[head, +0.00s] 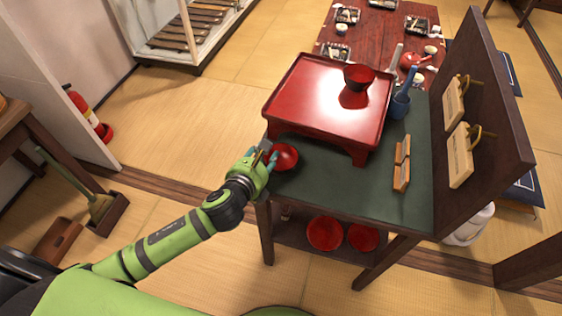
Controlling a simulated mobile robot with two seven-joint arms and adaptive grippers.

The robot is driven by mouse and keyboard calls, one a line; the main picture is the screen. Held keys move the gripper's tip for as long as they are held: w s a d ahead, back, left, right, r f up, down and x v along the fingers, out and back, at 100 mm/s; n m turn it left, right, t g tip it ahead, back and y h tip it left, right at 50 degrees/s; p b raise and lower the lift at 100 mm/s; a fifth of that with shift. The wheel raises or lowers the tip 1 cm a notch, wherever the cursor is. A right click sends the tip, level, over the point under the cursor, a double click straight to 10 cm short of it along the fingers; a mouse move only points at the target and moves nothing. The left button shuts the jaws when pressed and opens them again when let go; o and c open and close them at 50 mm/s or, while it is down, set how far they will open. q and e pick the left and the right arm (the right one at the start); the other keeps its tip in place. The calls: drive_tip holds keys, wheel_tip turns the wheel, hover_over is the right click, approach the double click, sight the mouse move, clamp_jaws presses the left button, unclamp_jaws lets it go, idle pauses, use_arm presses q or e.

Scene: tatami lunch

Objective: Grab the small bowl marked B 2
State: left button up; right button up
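A small red bowl (287,157) sits on the dark green top of the stand (330,187), at its near left corner. My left gripper (266,160) is right at this bowl's left side, with its teal fingertips at the rim. Whether the fingers are closed on the rim is too small to tell. Another bowl, dark with red (358,77), is on the raised red tray table (318,95). Two more red bowls, one on the left (324,233) and one on the right (363,237), are on the lower shelf. No B 2 mark is readable on any bowl. My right gripper is not in view.
The red tray table stands close behind the bowl. A blue cup with a utensil (400,104) and a wooden piece (402,165) are to the right. An upright dark panel (488,130) with hanging tags bounds the right side.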

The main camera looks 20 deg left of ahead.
use_arm(q)
clamp_jaws()
drive_tip(key=shift+r, duration=0.1)
